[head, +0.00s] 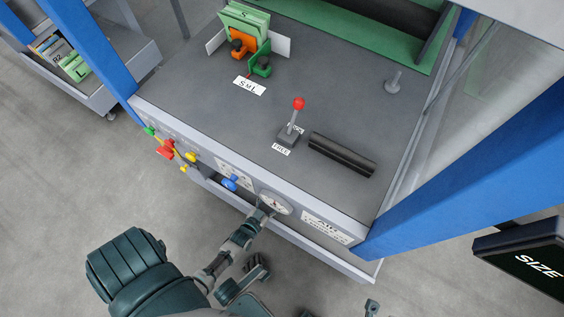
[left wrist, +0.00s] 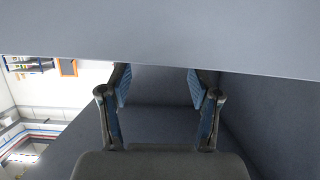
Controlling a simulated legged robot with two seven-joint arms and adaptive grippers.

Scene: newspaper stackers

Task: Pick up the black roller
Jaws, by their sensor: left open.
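The black roller (head: 342,155) lies on the grey table top, right of the red-knobbed lever, near the front edge. It looks like a dark, long, ridged bar and nothing touches it. My left gripper (head: 260,240) is in front of the table's front panel, lower left of the roller and apart from it. In the left wrist view the left gripper (left wrist: 158,85) is open with blue pads and empty, facing a grey panel; the roller does not show there. A small dark tip (head: 371,308) at the bottom edge may belong to my right gripper; its state is not visible.
The lever with a red knob (head: 299,104) stands just left of the roller. The front panel carries a gauge (head: 275,203) and coloured valves (head: 166,149). A blue post (head: 460,187) rises at the right. An orange and green holder (head: 243,42) stands further back.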

